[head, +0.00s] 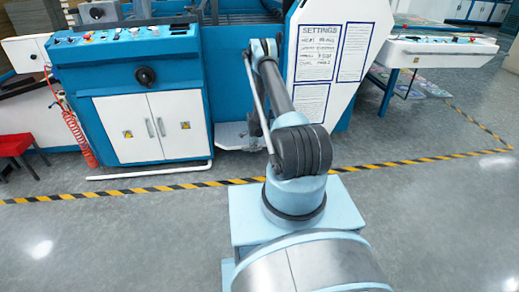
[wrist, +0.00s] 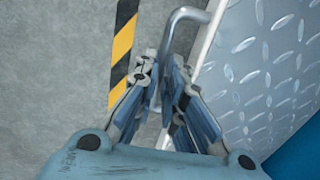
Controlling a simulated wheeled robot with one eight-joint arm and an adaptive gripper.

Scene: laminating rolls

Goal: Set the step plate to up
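The step plate (head: 233,133) is a grey metal plate low at the foot of the blue machine in the head view, partly hidden by my arm. It looks flat and lowered there. In the wrist view its diamond-pattern surface (wrist: 265,75) fills the right side, with a bent grey bar handle (wrist: 188,14) along its left edge. My gripper (wrist: 162,82) has its fingers close together on either side of the handle's bar, seemingly shut on it. The exact contact is partly hidden by the fingers.
A blue control cabinet (head: 150,90) with white doors stands left of the plate. A white settings panel (head: 338,60) stands right of it. Yellow-black floor tape (head: 130,191) crosses in front. A red stool (head: 18,150) is at far left. Open floor lies at both sides of me.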

